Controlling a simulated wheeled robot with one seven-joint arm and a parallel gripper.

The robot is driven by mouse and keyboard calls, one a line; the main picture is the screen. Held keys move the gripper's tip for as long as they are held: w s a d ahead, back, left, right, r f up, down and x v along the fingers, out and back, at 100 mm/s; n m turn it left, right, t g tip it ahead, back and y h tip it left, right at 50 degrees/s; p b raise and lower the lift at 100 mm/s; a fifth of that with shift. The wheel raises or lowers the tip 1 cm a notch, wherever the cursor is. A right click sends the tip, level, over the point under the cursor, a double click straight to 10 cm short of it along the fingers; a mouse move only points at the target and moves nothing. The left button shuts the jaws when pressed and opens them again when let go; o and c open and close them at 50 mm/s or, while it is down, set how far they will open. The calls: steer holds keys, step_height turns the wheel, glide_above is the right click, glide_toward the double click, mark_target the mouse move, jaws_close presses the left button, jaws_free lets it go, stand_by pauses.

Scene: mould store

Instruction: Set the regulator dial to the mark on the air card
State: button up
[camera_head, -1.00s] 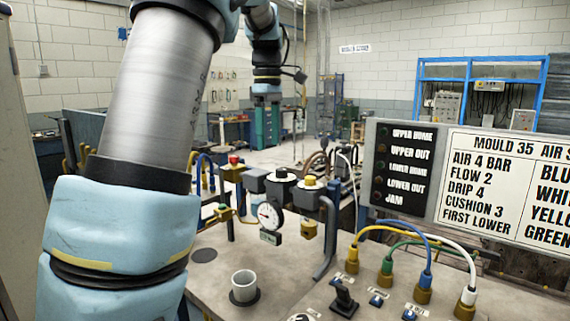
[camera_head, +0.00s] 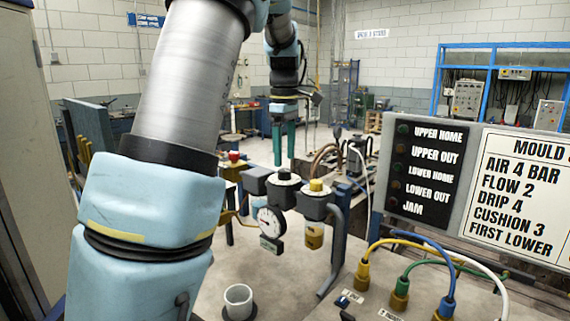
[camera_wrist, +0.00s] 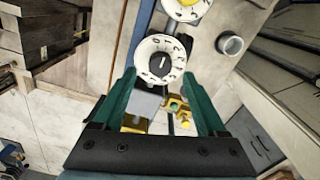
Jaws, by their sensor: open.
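The regulator dial (camera_head: 283,179), a black knob on a white numbered ring, sits on top of the air unit on the bench. In the wrist view the dial (camera_wrist: 160,65) lies between and beyond my fingertips, its knob showing a white pointer line. My gripper (camera_head: 284,160), with green fingers, is open, empty and pointing down above the dial. In the wrist view my gripper (camera_wrist: 160,76) has its fingers apart on either side; I cannot tell if they touch it. The air card (camera_head: 520,190) reads AIR 4 BAR. A round gauge (camera_head: 270,221) hangs below the dial.
A yellow-capped unit (camera_head: 317,188) stands close right of the dial, and a red-knobbed valve (camera_head: 235,157) to its left. A grey cup (camera_head: 238,300) stands in front. Coloured hoses (camera_head: 445,265) arch over the right side. A lamp panel (camera_head: 422,168) stands beside the card.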

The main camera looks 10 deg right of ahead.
mark_target(284, 170)
steer(key=shift+f, duration=2)
steer(key=shift+c, duration=0.3)
jaws_close()
